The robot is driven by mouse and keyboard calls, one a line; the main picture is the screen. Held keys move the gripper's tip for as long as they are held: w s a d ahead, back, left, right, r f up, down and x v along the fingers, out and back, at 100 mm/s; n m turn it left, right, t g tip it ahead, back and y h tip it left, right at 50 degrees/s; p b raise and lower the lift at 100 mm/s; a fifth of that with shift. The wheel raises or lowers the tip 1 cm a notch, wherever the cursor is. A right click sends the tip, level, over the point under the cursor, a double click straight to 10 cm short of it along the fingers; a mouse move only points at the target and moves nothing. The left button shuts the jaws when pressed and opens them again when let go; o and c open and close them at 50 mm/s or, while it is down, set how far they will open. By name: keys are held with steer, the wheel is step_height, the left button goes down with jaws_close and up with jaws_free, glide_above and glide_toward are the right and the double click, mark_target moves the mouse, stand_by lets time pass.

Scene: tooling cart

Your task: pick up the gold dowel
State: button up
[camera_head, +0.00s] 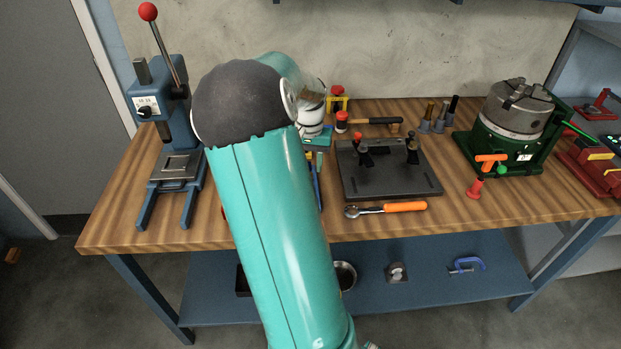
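A gold dowel (429,110) stands upright at the back of the wooden bench, right of the centre. It is the leftmost of a small group, with a silver-grey piece (440,116) and a black-topped piece (452,108) close to its right. My teal arm fills the left middle of the view and bends over the bench. My gripper (318,143) is at the arm's far end, left of the dowel and well apart from it. Its fingers are too small and too hidden to show whether they are open.
A hammer (375,121) lies left of the dowel. A dark fixture plate (390,183) lies in front, with an orange-handled tool (392,208) nearer. A green rotary chuck (508,130) stands right of the dowels. A blue press (165,110) stands at the left. Bare wood lies before the dowels.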

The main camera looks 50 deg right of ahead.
step_height(320, 180, down, 4)
steer(key=shift+s+r, duration=0.1)
steer(key=shift+r, duration=0.1)
jaws_close()
steer(key=shift+r, duration=0.1)
